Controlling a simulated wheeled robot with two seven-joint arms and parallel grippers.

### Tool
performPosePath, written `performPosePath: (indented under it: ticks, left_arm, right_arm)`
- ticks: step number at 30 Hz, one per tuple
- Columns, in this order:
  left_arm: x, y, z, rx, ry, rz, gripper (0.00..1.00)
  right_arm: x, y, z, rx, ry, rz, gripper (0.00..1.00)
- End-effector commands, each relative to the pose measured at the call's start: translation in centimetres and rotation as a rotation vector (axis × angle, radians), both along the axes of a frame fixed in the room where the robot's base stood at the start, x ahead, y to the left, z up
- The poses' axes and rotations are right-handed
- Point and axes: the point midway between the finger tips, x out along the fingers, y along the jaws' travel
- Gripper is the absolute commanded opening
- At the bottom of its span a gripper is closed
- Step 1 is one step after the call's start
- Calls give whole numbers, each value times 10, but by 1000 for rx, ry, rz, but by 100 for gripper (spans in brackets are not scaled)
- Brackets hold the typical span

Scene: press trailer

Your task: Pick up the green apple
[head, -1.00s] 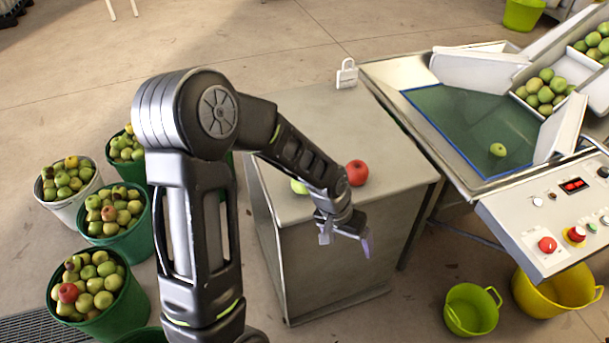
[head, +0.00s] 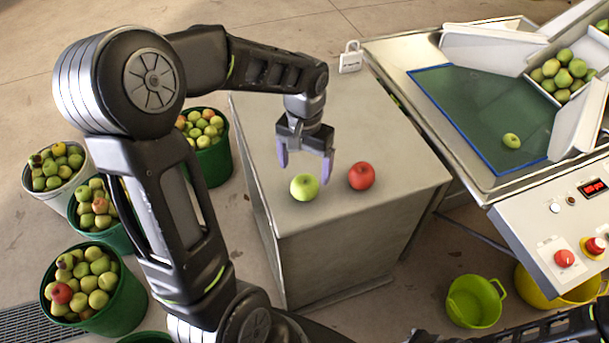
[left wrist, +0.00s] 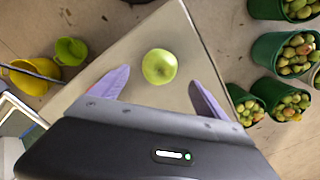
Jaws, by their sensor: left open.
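The green apple (head: 304,187) sits on the grey metal stand (head: 330,240), near its front edge. It also shows in the left wrist view (left wrist: 159,66), in the gap ahead of the two fingers. My left gripper (head: 304,164) is open and empty, pointing down above the stand and just behind the green apple in the head view. Its purple fingertips appear apart from the apple. A red apple (head: 361,176) lies to the right of the green one. My right gripper is not seen; only a dark arm part shows at the lower right.
A white padlock-shaped weight (head: 350,60) stands at the stand's back edge. A sorting tray with a green mat (head: 470,110) holds another green apple (head: 511,141). A control panel (head: 560,225) is at the right. Buckets of apples (head: 118,305) stand on the left floor.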

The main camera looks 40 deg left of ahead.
Motion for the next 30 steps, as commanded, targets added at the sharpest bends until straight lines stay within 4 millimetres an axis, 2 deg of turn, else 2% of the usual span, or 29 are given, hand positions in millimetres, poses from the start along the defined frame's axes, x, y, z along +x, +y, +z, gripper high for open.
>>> performPosePath:
  ticks: [8,16,26,30]
  left_arm:
    - [0,0,-1,0,0,0,85]
    - [0,-1,-25,0,1,-2,85]
    - [0,0,-28,-1,0,-1,85]
    - [0,0,-40,-2,4,0,85]
  right_arm:
    - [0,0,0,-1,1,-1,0]
    - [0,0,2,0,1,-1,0]
    - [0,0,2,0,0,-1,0]
    - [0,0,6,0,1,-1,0]
